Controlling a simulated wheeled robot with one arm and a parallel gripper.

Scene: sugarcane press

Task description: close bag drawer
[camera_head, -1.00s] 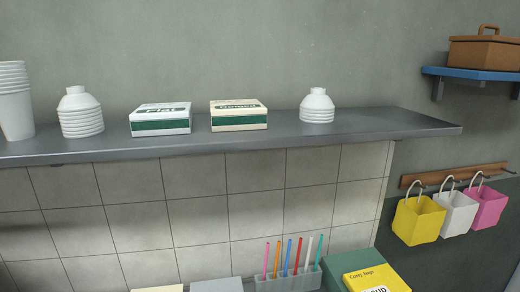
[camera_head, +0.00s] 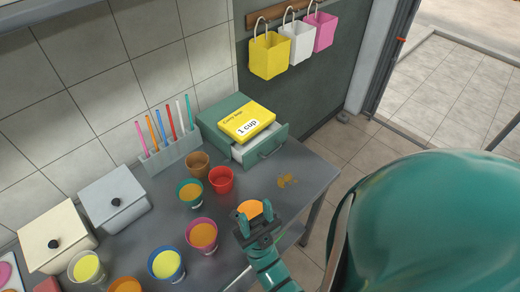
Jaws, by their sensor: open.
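The bag drawer (camera_head: 260,146) is a green-fronted drawer with a handle, pulled partly out of a green box (camera_head: 217,113) on the counter. White contents show inside it. A yellow box (camera_head: 246,121) labelled "1 cup" sits on top of the green box. My gripper (camera_head: 254,222) is open, its fingers pointing up the picture. It is below and a little left of the drawer front, apart from it. An orange-filled cup (camera_head: 251,208) shows between and behind the fingers; I cannot tell whether they touch it.
Several filled cups stand left of my gripper, with a red cup (camera_head: 221,180) close by. A straw holder (camera_head: 172,152) stands left of the green box. Bags hang on the wall, including a yellow one (camera_head: 269,56).

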